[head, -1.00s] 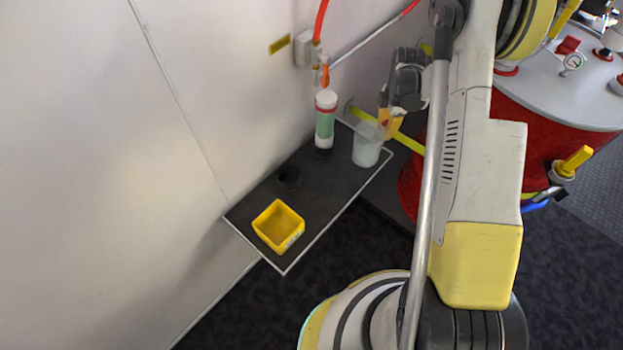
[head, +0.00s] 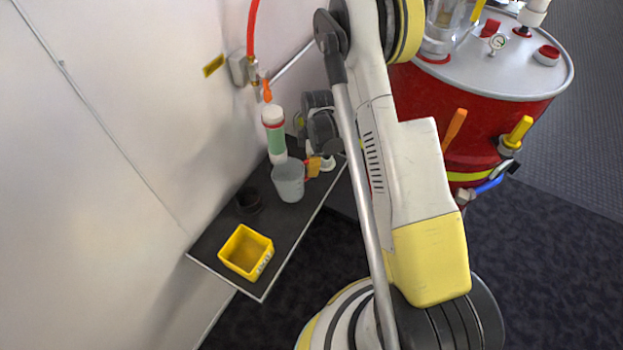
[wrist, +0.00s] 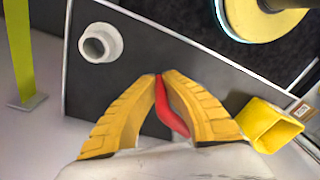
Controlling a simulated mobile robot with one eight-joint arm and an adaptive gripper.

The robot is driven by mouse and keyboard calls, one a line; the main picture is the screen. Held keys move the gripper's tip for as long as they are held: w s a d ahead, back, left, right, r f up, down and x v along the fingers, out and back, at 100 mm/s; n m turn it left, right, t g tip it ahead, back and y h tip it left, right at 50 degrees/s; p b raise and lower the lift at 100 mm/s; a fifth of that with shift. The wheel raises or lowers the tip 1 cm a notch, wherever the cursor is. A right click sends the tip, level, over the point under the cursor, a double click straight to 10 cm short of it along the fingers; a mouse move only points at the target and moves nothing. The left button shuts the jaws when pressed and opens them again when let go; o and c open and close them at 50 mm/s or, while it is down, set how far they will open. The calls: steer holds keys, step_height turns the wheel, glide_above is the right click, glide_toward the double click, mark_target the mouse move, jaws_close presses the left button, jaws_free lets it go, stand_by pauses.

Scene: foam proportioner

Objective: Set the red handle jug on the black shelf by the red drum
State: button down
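The jug (head: 288,182) is a pale translucent cup over the black shelf (head: 215,238), between the shelf's dark round fitting and its far right end. In the wrist view its pale body (wrist: 165,165) fills the bottom edge, and its red handle (wrist: 172,108) lies between my yellow fingers. My gripper (head: 313,167) is at the jug's right side; in the wrist view my gripper (wrist: 160,80) looks closed on the handle. I cannot tell whether the jug's base touches the shelf. The red drum (head: 410,95) stands to the right, partly behind my arm.
A white-and-green bottle (head: 275,140) stands by the wall behind the jug. A yellow bin (head: 247,252) sits at the shelf's near end, with a dark round fitting (head: 249,200) behind it. A white round cup (wrist: 100,43) stands on the shelf in the wrist view.

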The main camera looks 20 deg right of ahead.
steer(key=shift+f+b, duration=0.9)
steer(key=shift+f, duration=1.05)
steer(key=shift+f, duration=0.2)
steer(key=c, duration=1.6)
jaws_free()
steer(key=shift+r, duration=0.15)
